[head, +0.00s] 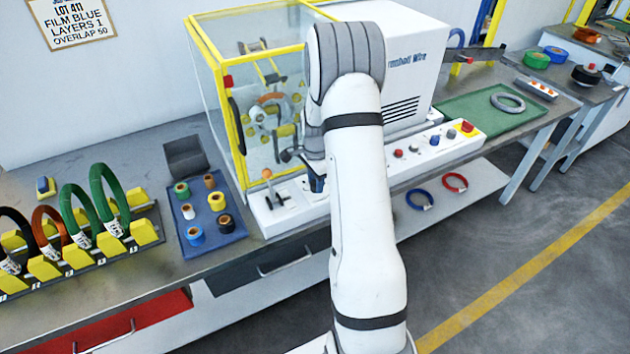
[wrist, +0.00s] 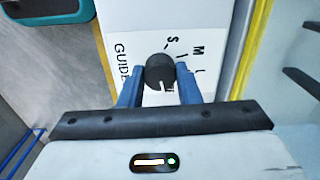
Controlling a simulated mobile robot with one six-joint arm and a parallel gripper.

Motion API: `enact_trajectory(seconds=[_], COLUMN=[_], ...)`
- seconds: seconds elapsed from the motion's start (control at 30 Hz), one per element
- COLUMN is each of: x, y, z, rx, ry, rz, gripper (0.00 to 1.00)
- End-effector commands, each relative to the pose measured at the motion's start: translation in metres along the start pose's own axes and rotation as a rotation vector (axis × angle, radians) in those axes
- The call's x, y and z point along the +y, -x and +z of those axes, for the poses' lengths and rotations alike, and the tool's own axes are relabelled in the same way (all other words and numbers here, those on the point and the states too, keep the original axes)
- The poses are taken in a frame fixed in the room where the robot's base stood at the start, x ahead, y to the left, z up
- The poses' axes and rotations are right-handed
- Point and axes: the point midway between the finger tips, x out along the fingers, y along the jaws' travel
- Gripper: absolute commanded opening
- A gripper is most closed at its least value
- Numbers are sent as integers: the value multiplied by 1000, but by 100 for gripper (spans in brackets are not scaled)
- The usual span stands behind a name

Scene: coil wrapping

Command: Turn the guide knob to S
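The guide knob (wrist: 159,70) is a round black knob on a white panel marked GUIDE in the wrist view. The letters S, M and L are printed beyond and to the right of it. A short white line shows at the knob's lower edge, on the side away from the S. My gripper (wrist: 160,68) has its two blue fingers on either side of the knob, seemingly against it. In the head view my gripper (head: 317,184) is down at the machine's front panel (head: 270,216), largely behind my arm. The guide knob is hidden there.
A yellow-framed clear guard (head: 222,90) stands behind the panel. A lever with an orange tip (head: 267,174) is left of my gripper. More knobs and a red button (head: 467,127) are to the right. A blue tray of tape rolls (head: 225,232) lies at left.

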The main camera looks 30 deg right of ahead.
Motion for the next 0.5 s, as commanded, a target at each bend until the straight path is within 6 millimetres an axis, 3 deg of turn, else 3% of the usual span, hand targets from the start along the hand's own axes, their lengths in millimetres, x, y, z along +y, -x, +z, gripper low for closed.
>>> enact_trajectory(seconds=[0.23, 0.5], x=[0, 0], y=[0, 0], z=[0, 0], rx=[0, 0], ry=[1, 30], rz=[-1, -1], gripper=[8, 7])
